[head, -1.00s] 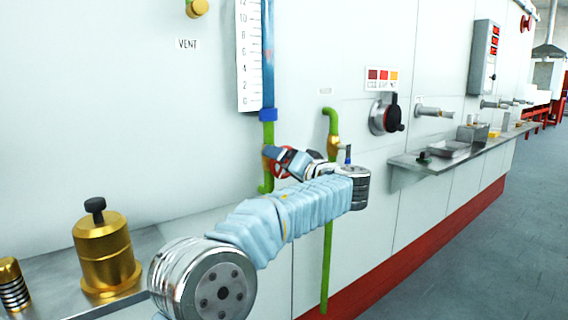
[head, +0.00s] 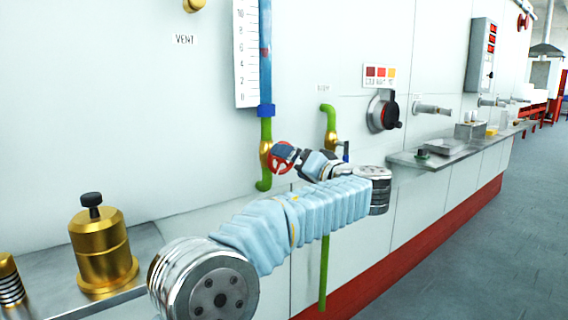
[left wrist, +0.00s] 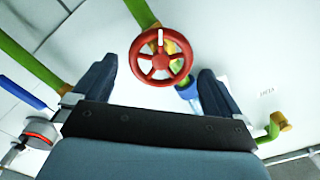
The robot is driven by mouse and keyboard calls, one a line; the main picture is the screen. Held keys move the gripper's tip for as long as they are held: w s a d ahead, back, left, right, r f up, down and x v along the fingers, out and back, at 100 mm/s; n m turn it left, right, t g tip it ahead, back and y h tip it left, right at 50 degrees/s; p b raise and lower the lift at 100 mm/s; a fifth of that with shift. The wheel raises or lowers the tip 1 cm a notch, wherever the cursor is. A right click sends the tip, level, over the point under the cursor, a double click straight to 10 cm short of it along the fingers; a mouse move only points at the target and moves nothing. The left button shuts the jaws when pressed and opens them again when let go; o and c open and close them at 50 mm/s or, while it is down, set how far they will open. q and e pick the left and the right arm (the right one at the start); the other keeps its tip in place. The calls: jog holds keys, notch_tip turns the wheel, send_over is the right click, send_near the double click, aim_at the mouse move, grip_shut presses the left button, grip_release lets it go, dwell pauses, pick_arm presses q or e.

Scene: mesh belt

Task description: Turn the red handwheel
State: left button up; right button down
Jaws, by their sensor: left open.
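The red handwheel (head: 282,158) sits on a brass valve on the green pipe below the sight tube in the head view. In the left wrist view the red handwheel (left wrist: 161,57) shows whole, with spokes and a white mark on its upper rim. My left gripper (head: 290,155) is at the wheel in the head view, partly hidden by its own arm. In the left wrist view my left gripper (left wrist: 153,78) is open, with one dark finger on each side of the wheel and a gap to each. I cannot tell the depth between fingertips and wheel. My right gripper is not in view.
A second green pipe (head: 330,118) with a brass valve stands to the right of the wheel. A black rotary knob (head: 384,113) is on the wall further right. A steel shelf (head: 408,161) juts out there. A brass canister (head: 101,247) stands at the left.

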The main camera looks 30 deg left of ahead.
pick_arm(q)
jog(key=v, duration=0.9)
jog(key=shift+b, duration=0.4)
jog(key=shift+f, duration=0.1)
